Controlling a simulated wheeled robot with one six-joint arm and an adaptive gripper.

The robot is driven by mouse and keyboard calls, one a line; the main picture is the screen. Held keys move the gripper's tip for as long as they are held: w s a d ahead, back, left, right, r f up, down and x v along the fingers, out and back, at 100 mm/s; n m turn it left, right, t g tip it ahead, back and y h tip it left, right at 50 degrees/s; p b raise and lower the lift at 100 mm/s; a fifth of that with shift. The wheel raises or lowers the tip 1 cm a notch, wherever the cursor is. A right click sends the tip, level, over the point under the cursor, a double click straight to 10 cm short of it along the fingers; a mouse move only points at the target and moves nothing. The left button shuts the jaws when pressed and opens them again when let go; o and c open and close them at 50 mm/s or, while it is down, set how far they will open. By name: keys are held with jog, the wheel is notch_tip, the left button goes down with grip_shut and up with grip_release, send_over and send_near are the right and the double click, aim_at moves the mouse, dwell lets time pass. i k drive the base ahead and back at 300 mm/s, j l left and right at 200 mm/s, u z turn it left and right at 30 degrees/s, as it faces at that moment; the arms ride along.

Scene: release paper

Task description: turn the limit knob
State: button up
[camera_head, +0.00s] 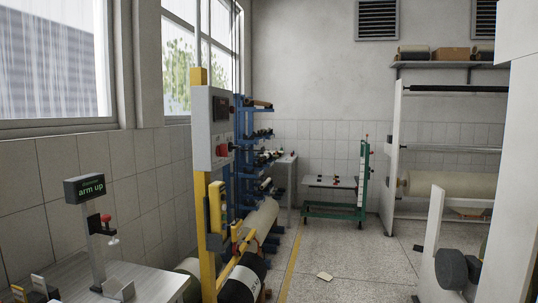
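A grey control box (211,128) is mounted on a yellow post (200,76) left of the middle. Its face is seen at a steep angle. It carries a dark display (221,108) and, lower down, a red part (222,151) with a small dark knob-like part (231,147) beside it. I cannot tell which of these is the limit knob or read its setting. My gripper is not in view.
Large rolls (243,280) lie below the control box. A blue roll rack (240,150) and green cart (364,185) stand behind. The central floor (340,262) is mostly clear.

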aim_at(231, 146)
jog(key=i+l+u, duration=0.15)
jog(key=i+u, duration=0.15)
jog(key=i+l+u, duration=0.25)
jog(key=i, duration=0.2)
jog(key=i+l+z, duration=0.15)
jog(key=i, duration=0.45)
jog(key=i+l+z, duration=0.25)
jog(key=i+z, duration=0.25)
jog(key=i+l+z, duration=0.1)
jog(key=i+z, duration=0.4)
jog(key=i+u, duration=0.1)
jog(key=i, duration=0.7)
jog(key=i+u, duration=0.1)
jog(key=i, duration=0.75)
jog(key=i+l+u, duration=0.1)
jog(key=i, duration=0.7)
jog(key=i+l+u, duration=0.1)
jog(key=i, duration=1.5)
jog(key=i+j+z, duration=0.1)
jog(key=i, duration=0.65)
jog(key=i+l+u, duration=0.25)
jog(key=i, duration=0.4)
jog(key=i+u, duration=0.1)
jog(key=u, duration=0.3)
jog(key=i+l+u, duration=0.1)
jog(key=u, duration=0.3)
jog(key=i+l+u, duration=0.1)
jog(key=u, duration=0.3)
jog(key=l, duration=0.05)
